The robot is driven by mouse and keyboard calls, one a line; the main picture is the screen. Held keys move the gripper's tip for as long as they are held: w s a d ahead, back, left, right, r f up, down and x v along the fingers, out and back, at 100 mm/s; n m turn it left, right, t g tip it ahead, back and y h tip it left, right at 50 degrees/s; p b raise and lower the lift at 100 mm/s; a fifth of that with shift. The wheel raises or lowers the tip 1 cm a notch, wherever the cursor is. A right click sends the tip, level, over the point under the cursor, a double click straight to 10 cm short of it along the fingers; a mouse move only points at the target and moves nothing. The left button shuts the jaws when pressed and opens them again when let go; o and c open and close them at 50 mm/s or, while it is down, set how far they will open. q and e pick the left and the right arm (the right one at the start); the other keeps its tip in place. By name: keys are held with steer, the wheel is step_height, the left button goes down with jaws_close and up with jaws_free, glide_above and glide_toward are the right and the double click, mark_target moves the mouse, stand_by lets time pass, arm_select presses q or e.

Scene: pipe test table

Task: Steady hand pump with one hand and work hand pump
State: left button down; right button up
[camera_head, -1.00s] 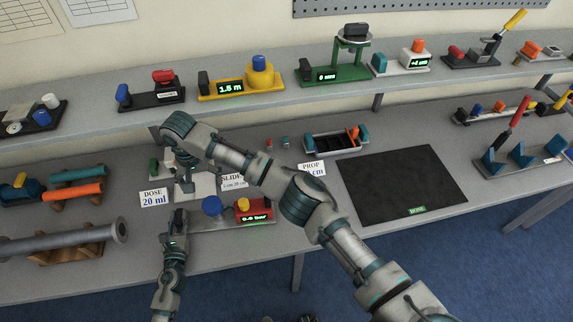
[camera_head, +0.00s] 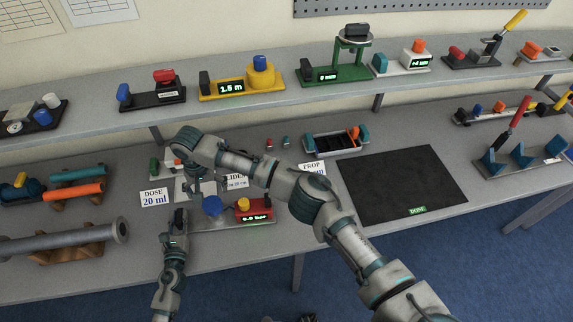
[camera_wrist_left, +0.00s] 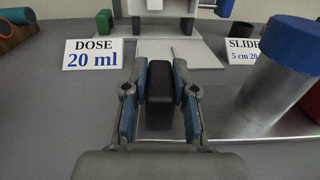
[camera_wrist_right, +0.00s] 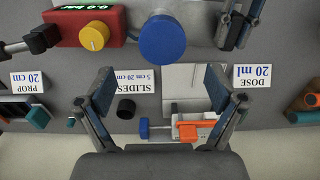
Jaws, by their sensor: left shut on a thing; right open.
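The hand pump stands at the front left of the table: a grey base plate (camera_wrist_left: 240,125), a blue-capped plunger (camera_head: 212,206) and a red box (camera_head: 262,212) with a yellow knob and a green display that seems to read 0.0 bar. In the left wrist view the blue cap (camera_wrist_left: 293,38) tops a grey cylinder. My left gripper (camera_head: 179,222) is shut on a black upright block (camera_wrist_left: 159,95) at the plate's left end. My right gripper (camera_wrist_right: 160,85) is open and empty, with the blue cap (camera_wrist_right: 163,40) just beyond its fingertips and no contact visible.
A "DOSE 20 ml" card (camera_head: 154,197) and a "SLIDES" card (camera_head: 237,182) stand behind the pump. A grey pipe (camera_head: 70,240) on wooden cradles lies to the left. An orange-and-blue device (camera_wrist_right: 190,130) lies behind the pump.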

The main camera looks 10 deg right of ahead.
steer(key=w+d, duration=0.2)
steer(key=d, duration=2.6)
steer(key=shift+w+d+r, duration=0.2)
steer(key=shift+r, duration=0.25)
steer(key=shift+o, duration=0.2)
steer(key=shift+s+d+r, duration=0.15)
steer(key=shift+s+d, duration=0.1)
steer(key=shift+d, duration=0.45)
steer(key=n+t+y, duration=0.3)
steer(key=n, duration=0.6)
glide_toward(213, 204)
steer(key=x, duration=0.9)
steer(key=shift+w+a+f, duration=0.1)
steer(key=shift+a+f, duration=0.1)
steer(key=shift+f, duration=0.15)
